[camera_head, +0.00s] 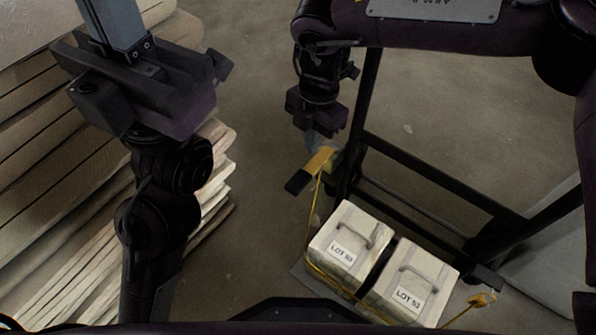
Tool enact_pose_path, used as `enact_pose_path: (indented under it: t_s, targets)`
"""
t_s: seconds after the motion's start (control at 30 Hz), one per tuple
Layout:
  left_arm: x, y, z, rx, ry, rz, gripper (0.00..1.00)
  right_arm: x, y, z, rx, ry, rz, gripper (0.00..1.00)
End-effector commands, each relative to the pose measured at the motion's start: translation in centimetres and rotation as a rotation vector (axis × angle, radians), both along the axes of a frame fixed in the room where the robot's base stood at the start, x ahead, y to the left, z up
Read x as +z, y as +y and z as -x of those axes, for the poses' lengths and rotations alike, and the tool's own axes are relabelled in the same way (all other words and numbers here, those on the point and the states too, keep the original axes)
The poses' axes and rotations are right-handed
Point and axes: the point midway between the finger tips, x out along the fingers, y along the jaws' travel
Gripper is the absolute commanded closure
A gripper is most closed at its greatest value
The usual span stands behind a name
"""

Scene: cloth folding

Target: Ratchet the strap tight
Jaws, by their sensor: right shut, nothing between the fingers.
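Two pale cases with grey handles, one labelled "LOT 53" (418,281) and the other with a similar "LOT" label (340,243), stand side by side at the lower right. A thin yellow strap (337,287) runs low along their near sides, and a stretch of it rises to the ratchet. The ratchet (318,161), with a yellow body and a dark handle end, is beyond the cases' upper left. My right gripper (318,140) points down just above it, shut and empty; whether it touches cannot be told. My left gripper (112,22) is raised at the upper left, its fingertips cut off.
A dark metal frame (432,182) stands behind the cases, its upright close to the ratchet. A yellow strap end piece (481,299) lies right of the cases. Stacked pale boards (45,165) fill the left. The concrete floor (262,110) between is clear.

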Motion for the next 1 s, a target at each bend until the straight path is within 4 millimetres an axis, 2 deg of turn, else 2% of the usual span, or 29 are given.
enact_pose_path:
  t_s: [0.03,0.1,0.3,0.4,0.6,1.0]
  targets:
    - [0.2,0.1,-0.2,0.0,0.021,0.001,1.0,2.0,0.0,-0.1,-0.001,-0.002,-0.002,1.0]
    - [-0.1,0.3,-0.4,0.0,0.042,0.004,1.0,3.7,0.0,-0.1,-0.001,-0.003,-0.002,1.0]
    - [-0.4,0.5,-0.6,-0.001,0.078,0.007,1.0,7.5,0.0,-0.1,-0.001,-0.002,-0.001,1.0]
    - [-0.2,0.5,-0.6,-0.001,0.083,0.007,1.0,8.6,0.0,0.0,-0.001,-0.001,-0.001,1.0]
    - [-0.2,0.5,-0.7,-0.002,0.088,0.007,1.0,9.5,0.0,0.0,0.0,0.0,0.0,1.0]
    - [-0.2,0.5,-0.6,-0.002,0.088,0.007,1.0,9.5,0.0,0.0,0.0,-0.001,0.0,1.0]
